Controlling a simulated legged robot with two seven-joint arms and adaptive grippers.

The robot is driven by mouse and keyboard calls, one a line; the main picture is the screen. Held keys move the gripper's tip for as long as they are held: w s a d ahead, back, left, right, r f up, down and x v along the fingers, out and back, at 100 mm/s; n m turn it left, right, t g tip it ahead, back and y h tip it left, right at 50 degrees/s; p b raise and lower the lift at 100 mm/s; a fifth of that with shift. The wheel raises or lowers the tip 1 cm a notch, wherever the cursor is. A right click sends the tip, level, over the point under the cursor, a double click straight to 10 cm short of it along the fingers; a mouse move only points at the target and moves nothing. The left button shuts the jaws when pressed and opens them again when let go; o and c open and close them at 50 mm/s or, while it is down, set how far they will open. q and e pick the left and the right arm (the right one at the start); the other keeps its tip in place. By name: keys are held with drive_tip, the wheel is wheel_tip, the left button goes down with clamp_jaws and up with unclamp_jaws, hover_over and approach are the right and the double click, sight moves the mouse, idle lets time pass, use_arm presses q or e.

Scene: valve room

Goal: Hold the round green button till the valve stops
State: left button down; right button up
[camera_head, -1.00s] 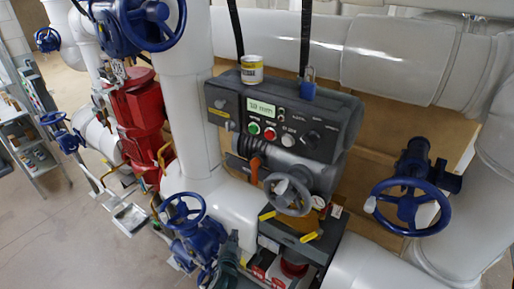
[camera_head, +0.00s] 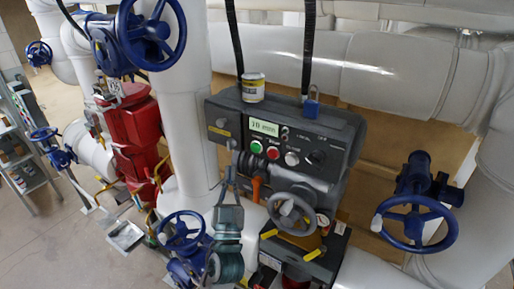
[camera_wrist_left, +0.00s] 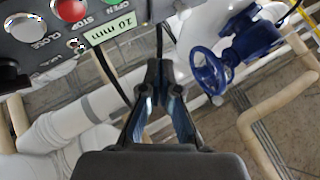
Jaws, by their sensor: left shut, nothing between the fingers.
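The round green button (camera_head: 256,147) is at the left of the row on the dark control box (camera_head: 230,112). Its lower edge also shows at the top of the wrist view (camera_wrist_left: 116,3), with "OPEN" lettering. A red stop button (camera_head: 273,152) and a pale close button (camera_head: 292,158) sit beside it. My left gripper (camera_head: 231,152) points up in front of the box, left of and slightly below the green button; its fingertips meet in the wrist view (camera_wrist_left: 160,66), empty and apart from the button. The grey handwheel (camera_head: 291,212) is below the box. My right gripper is out of view.
A lit display (camera_head: 264,127) reads in mm; its digits are unclear in the head view. A can (camera_head: 253,87) and a blue padlock (camera_head: 312,101) are on top of the box. Blue handwheels (camera_head: 415,222) and white pipes surround it.

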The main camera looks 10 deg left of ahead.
sight(256, 148)
use_arm(q)
drive_tip(key=shift+a, duration=0.3)
drive_tip(key=w+d+b, duration=0.2)
drive_tip(key=w+d, duration=0.1)
drive_tip(key=w, duration=0.5)
drive_tip(key=shift+d, duration=0.15)
drive_tip(key=shift+w, duration=0.1)
idle(0.6)
drive_tip(key=shift+w+b, duration=0.1)
drive_tip(key=shift+b, duration=0.2)
idle(0.5)
drive_tip(key=shift+w+d+r, duration=0.1)
drive_tip(key=shift+w, duration=0.15)
